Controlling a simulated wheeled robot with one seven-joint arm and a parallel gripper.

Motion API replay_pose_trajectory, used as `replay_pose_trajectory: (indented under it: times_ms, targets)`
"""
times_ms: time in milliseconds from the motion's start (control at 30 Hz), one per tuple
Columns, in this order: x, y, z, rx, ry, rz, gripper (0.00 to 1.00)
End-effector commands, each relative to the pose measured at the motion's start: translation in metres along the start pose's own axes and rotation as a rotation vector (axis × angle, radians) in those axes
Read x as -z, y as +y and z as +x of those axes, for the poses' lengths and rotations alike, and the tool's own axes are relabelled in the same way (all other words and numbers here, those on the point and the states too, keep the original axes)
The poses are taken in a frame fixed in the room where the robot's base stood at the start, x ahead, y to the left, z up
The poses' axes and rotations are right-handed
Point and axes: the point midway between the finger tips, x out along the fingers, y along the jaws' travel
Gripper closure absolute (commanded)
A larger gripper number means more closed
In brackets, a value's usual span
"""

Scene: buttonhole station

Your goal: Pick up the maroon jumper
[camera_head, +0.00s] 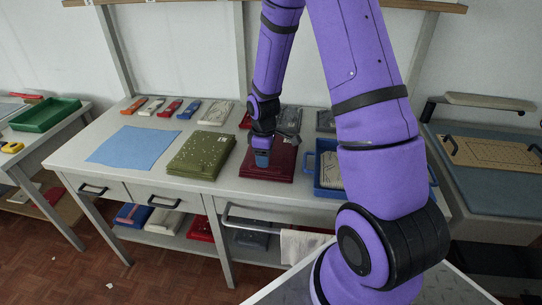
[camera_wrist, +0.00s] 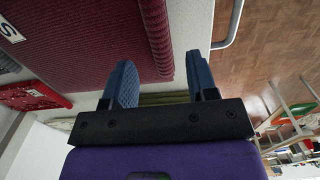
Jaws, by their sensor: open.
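The maroon jumper (camera_head: 283,164) lies folded flat on the grey table, right of the olive jumper. In the wrist view its ribbed fabric (camera_wrist: 90,35) fills the upper left, with a white size tag at the far left. My gripper (camera_head: 262,159) is at the jumper's left part in the head view. In the wrist view my gripper (camera_wrist: 160,78) is open, its two blue fingers apart. The left finger overlaps the jumper's edge in the picture, and the right finger is beyond it. I cannot tell whether either finger touches the cloth. My arm hides part of the table behind.
The olive jumper (camera_head: 201,155) lies close on the left, and a blue cloth (camera_head: 131,146) lies farther left. A blue tray (camera_head: 309,178) with patterned cloth stands close on the right. Several small folded items line the table's back. A rail (camera_head: 262,226) runs below the front edge.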

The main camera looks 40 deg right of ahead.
Motion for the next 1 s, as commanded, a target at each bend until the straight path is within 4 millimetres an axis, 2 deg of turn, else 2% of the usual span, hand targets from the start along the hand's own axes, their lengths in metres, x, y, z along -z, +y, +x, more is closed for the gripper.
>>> replay_pose_trajectory:
  times_ms: [100,233,567,667,800,1000]
  targets:
    - [-0.003,-0.003,0.019,0.004,-0.003,0.000,0.47]
    - [-0.003,-0.002,0.032,0.002,-0.001,0.000,0.47]
    - [-0.002,-0.002,0.037,0.000,0.000,0.000,0.47]
    - [-0.002,-0.002,0.037,0.000,0.000,0.000,0.66]
    - [-0.002,-0.002,0.037,0.000,0.000,0.000,0.98]
    - [-0.002,-0.001,0.037,0.000,0.001,0.000,1.00]
